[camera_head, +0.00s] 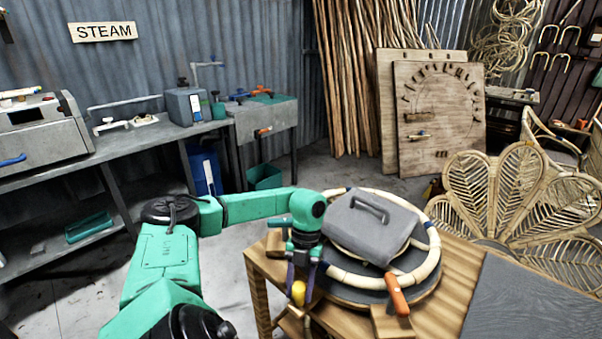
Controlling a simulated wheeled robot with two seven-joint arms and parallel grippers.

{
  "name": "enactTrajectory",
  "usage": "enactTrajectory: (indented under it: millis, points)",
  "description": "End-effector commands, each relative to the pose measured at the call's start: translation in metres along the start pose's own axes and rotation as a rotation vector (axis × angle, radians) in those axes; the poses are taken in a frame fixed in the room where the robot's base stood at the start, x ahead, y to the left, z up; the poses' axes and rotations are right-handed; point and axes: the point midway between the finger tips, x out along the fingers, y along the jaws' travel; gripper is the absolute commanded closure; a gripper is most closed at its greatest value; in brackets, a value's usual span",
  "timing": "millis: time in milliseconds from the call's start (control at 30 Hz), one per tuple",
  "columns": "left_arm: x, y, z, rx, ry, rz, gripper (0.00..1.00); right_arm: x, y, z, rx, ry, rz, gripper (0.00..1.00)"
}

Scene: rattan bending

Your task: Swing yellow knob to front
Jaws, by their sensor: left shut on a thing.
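The yellow knob (298,292) is at the left front of the round bending jig, at the edge of the wooden table (460,270). My left gripper (299,272) points down over it and is shut on it; the fingers partly hide its top. A pale rattan ring (432,240) curves around a grey block with a handle (368,225) on the jig. An orange handle (398,296) sticks out at the jig's front right. My right gripper is not in view.
A dark grey mat (530,305) covers the table's right part. A leaf-shaped rattan chair back (520,195) stands behind it. A workbench (120,145) with machines runs along the left wall. Floor between bench and table is clear.

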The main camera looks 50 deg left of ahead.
Motion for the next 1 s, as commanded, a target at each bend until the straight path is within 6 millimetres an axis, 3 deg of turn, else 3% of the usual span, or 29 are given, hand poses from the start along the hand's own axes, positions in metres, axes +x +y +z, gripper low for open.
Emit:
enactTrajectory:
  millis: [367,400,433,467,800,1000]
  points:
    - [-0.002,0.0,0.001,0.003,-0.005,-0.002,1.0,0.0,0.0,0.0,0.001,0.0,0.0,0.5]
    - [-0.002,0.0,0.001,0.003,-0.005,-0.002,0.38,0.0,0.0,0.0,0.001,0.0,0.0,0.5]
    - [-0.002,0.0,0.001,0.003,-0.005,-0.002,0.26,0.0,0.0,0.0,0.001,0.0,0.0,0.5]
    - [-0.001,0.0,0.001,0.003,-0.004,-0.001,0.23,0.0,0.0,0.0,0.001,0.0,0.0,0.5]
    - [-0.003,0.0,0.001,0.003,-0.003,0.0,0.23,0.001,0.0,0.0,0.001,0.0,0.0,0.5]
    - [-0.033,-0.001,0.002,0.003,-0.006,-0.004,0.23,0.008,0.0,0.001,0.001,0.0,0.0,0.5]
